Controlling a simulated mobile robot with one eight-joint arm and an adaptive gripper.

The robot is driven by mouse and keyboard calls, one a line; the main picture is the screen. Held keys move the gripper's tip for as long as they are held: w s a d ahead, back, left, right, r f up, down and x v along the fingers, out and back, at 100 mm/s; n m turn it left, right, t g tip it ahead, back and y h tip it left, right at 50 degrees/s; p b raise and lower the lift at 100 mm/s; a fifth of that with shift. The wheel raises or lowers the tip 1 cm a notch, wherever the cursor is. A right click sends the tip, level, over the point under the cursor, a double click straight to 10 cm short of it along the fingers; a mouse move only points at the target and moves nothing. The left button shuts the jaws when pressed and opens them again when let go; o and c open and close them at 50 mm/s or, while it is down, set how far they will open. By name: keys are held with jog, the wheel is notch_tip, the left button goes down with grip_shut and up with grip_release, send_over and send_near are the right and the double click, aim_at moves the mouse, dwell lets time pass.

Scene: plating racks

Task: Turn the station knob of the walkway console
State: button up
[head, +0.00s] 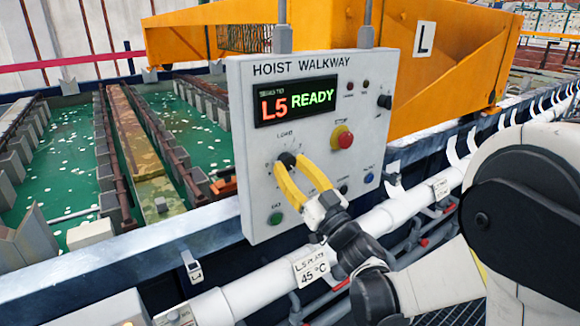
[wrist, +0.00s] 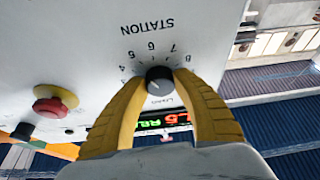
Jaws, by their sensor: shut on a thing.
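The walkway console (head: 245,150) is a pale grey panel headed "HOIST WALKWAY". Its display (head: 296,101) reads "L5 READY". The black round station knob (head: 288,159) sits under the "LOAD" mark, partly covered by my fingers in the head view. In the wrist view the knob (wrist: 159,80) shows upside down, with "STATION" and dial numbers around it. My gripper (head: 290,165) is shut on the knob, with one yellow finger on each side. Which number the knob points to is too small to tell.
A red stop button (head: 343,138) on a yellow collar is right of the knob. A green button (head: 276,218) and a blue button (head: 369,178) sit lower on the panel. White pipes (head: 255,296) run below the console. Green tanks (head: 60,170) lie behind, left.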

jog(key=shift+w+d+n+g+y, duration=0.1)
jog(key=shift+n+g+y, duration=0.6)
jog(key=shift+n, duration=1.15)
jog(key=shift+n+g+y, duration=0.7)
jog(key=shift+n, duration=1.45)
jog(key=o, duration=1.2)
jog(key=shift+d, duration=0.1)
jog(key=v, duration=1.1)
jog(key=shift+s+d, duration=0.3)
